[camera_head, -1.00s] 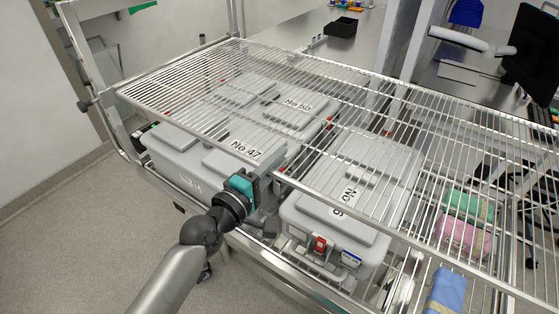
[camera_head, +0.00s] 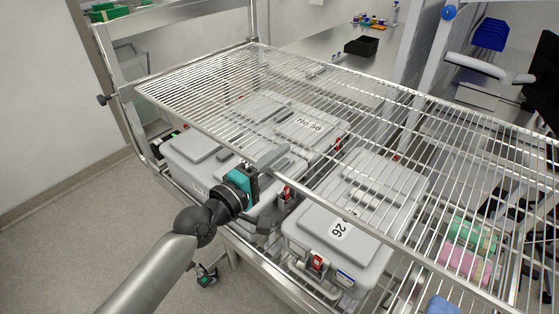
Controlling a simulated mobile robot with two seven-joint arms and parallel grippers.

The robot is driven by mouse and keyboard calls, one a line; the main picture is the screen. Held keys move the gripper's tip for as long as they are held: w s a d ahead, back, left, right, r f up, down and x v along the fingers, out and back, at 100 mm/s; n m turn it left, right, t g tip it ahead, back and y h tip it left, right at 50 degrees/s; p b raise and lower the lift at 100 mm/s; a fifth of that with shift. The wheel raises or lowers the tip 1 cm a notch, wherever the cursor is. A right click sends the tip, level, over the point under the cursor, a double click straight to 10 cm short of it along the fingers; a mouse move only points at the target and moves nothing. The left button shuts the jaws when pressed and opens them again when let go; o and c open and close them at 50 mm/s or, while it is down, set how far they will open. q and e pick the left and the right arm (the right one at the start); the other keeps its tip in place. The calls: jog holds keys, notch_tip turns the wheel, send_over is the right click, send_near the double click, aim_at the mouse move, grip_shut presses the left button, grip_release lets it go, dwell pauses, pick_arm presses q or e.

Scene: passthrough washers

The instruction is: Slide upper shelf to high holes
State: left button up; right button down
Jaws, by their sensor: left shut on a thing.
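The upper shelf (camera_head: 330,98) is a silver wire rack in the head view, spanning from the upper left to the lower right above several grey lidded boxes. My left gripper (camera_head: 272,160) is at the shelf's front edge, left of its middle, and is shut on that edge. Its fingers partly hide the rail there. The trolley's left upright (camera_head: 118,95) stands at the shelf's left end. The holes in the uprights are too small to make out. My right gripper is not in the view.
Under the shelf sit a grey box marked 26 (camera_head: 345,215) and a box marked No 50 (camera_head: 300,125). Green and pink packs (camera_head: 468,245) lie at the right. A black tray (camera_head: 361,46) stands on the counter behind. The floor at the left is clear.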

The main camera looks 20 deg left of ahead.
pick_arm(q)
jog(key=o, duration=0.4)
jog(key=shift+r, duration=0.1)
jog(key=shift+c, duration=0.2)
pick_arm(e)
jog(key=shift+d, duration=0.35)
pick_arm(q)
jog(key=shift+s, duration=0.1)
jog(key=shift+s+a+f, duration=0.15)
jog(key=shift+s+f, duration=0.05)
jog(key=b+v, duration=0.5)
jog(key=v, duration=0.9)
jog(key=shift+s+r, duration=0.15)
jog(key=shift+s, duration=0.1)
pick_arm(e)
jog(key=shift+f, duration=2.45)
pick_arm(q)
jog(key=shift+a, duration=0.1)
